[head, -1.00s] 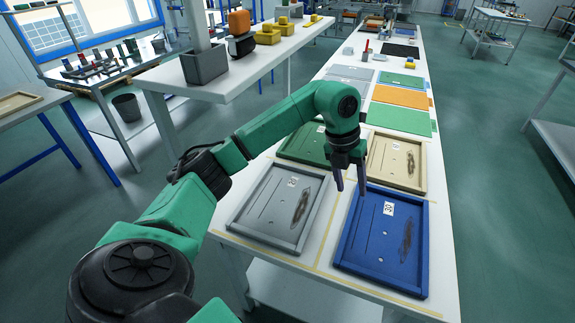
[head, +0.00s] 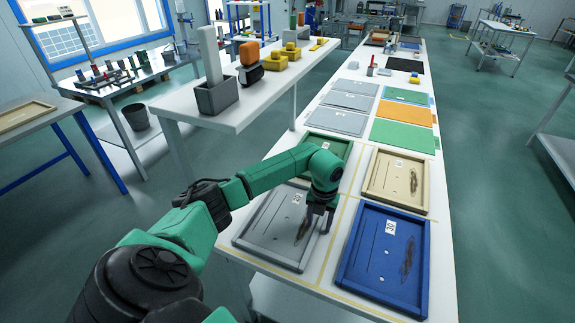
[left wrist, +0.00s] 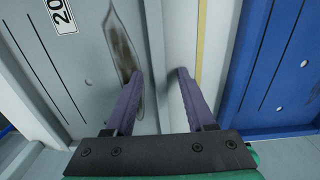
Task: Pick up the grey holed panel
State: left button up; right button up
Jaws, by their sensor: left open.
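The grey holed panel (head: 268,228), with a raised rim, thin slots, small holes, a label and a dark smudge, lies flat at the near left of the white table. It also shows in the left wrist view (left wrist: 85,100). My left gripper (head: 316,224) is over its right edge, pointing down. In the left wrist view my left gripper (left wrist: 160,74) is open; one finger is over the panel's inner face, the other over the table outside, with the rim between them. Nothing is held. Contact with the rim cannot be told. My right gripper is not in view.
A blue panel (head: 383,258) lies to the right, across a strip of white table with yellow tape (head: 340,238). A beige panel (head: 394,182) and a partly hidden green one (head: 335,148) lie behind. Flat grey, green and orange sheets (head: 403,113) lie farther back.

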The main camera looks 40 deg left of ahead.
pick_arm(q)
grip_shut()
jog(key=shift+w+r, duration=0.1)
dwell(1.2)
